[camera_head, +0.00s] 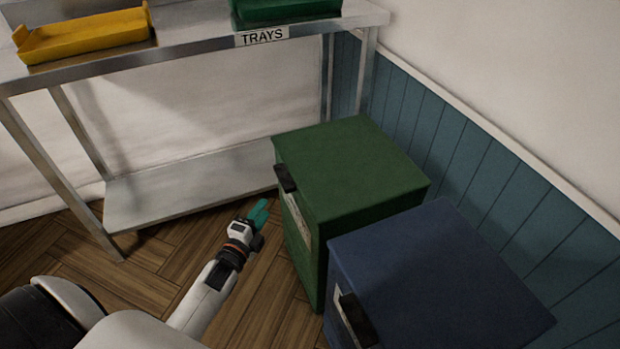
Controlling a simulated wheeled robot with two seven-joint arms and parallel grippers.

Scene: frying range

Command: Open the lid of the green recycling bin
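The green recycling bin (347,172) stands upright in the middle of the view, its flat lid closed. A dark handle (285,178) sits at the lid's left edge, above a pale label on the front. My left gripper (261,212), with teal fingers, is just left of the bin's front, lower than the handle and apart from it in the picture. The two fingers overlap in this view, so their opening cannot be told. My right gripper is not in view.
A blue bin (440,275) stands close to the green bin at the lower right. A metal table (190,45) with a lower shelf (185,190) holds a yellow tray (85,36) and a green tray (285,10). Wooden floor (150,268) is open left of the bins.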

